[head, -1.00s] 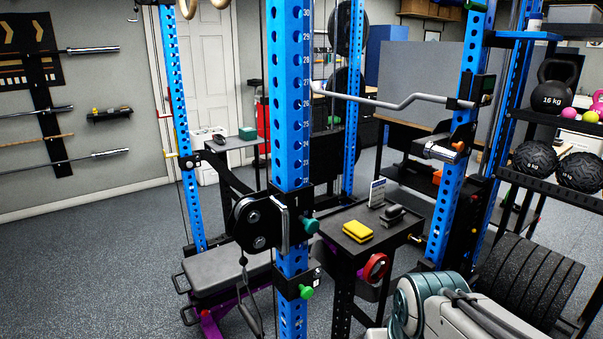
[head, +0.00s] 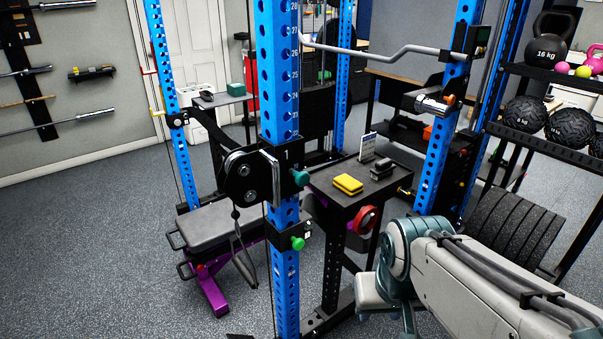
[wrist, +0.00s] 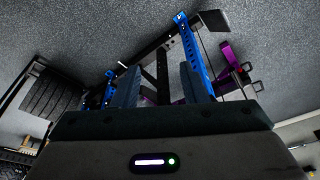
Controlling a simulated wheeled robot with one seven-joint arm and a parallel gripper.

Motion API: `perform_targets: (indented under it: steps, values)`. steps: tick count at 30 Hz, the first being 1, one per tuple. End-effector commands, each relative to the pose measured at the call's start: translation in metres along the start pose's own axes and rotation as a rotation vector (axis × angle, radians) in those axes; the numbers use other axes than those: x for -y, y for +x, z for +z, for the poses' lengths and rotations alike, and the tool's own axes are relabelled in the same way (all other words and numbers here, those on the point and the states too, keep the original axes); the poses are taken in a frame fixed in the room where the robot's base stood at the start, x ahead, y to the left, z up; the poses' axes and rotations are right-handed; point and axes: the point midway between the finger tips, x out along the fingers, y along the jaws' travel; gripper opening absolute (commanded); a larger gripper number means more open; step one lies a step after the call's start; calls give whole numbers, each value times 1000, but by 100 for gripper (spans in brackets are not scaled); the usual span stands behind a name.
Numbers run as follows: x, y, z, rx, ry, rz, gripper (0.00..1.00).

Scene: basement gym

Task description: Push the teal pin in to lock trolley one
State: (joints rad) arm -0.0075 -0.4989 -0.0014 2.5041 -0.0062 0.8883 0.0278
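The teal pin (head: 301,178) is a round knob on the right side of trolley one (head: 245,177), a black carriage marked 1 on the near blue upright (head: 279,110). Its shaft is hidden, so I cannot tell how far in it sits. A similar green pin (head: 298,243) sits on a black collar lower on that upright. My gripper (wrist: 160,76) shows in the wrist view with its two dark fingers apart and nothing between them.
A small black table (head: 325,183) right of the upright carries a yellow block (head: 348,184), a dark object and a card. A red ring (head: 366,220) hangs at its front. A grey bench (head: 210,226) stands left. A weight rack (head: 545,140) stands right. Open floor lies front left.

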Motion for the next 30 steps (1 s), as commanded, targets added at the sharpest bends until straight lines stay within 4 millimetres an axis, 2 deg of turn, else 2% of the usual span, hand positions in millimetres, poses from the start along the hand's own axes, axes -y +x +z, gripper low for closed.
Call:
perform_targets:
  steps: [11,14,15,17,20,24,30]
  values:
    - [0,0,0,0,0,0,39]
    - [-1,1,-2,-6,6,3,14]
    - [-2,2,-5,-16,18,8,3]
    - [-7,5,-13,-43,47,23,0]
    - [-19,13,-37,-128,131,56,0]
    - [-39,25,-84,-310,280,80,0]
    - [-54,35,-145,-563,453,-7,0]
